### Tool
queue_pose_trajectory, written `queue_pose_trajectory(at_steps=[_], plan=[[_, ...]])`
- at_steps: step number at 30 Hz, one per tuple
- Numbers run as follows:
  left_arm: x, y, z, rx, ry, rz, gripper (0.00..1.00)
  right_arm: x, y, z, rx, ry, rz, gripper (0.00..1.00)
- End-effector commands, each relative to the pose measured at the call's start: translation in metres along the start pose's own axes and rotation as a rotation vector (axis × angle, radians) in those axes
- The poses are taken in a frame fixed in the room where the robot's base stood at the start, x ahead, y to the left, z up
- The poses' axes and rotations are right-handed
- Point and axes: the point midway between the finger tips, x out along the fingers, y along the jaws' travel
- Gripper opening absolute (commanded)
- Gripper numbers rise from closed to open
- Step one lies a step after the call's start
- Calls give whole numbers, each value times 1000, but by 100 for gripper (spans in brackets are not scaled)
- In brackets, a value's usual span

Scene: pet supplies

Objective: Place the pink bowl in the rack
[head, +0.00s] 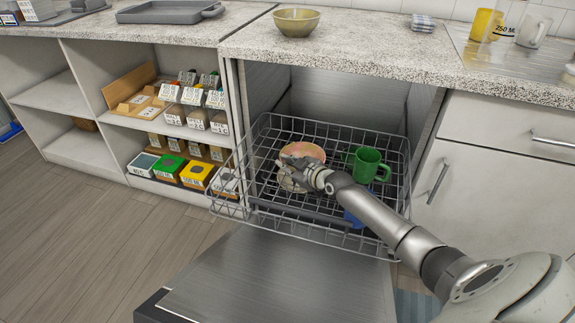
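The pink bowl (305,150) is inside the wire rack (320,247), left of its middle. Its far rim shows, and my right gripper hides much of its near side. The rack is pulled out over the open, lowered dishwasher door. My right gripper (288,172) is down in the rack, right at the bowl. Its fingers are small and overlap the bowl, so I cannot tell whether they are closed on it or whether the bowl rests on the wires. My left gripper is not in view.
A green mug (369,165) stands in the rack to the right of the bowl. A blue item (354,217), partly hidden by my arm, lies nearer the front. An olive bowl (297,21) and a yellow mug (485,24) are on the counter. Shelves with boxes stand left.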

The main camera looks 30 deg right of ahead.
Motion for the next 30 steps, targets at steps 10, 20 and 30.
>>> queue_pose_trajectory(at_steps=[10,20,30], plan=[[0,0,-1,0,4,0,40,0,0,0,0,0,0,34],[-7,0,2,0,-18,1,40,-12,1,-2,-1,-1,-1,34],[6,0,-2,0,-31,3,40,-59,1,-2,-1,-1,-1,34]])
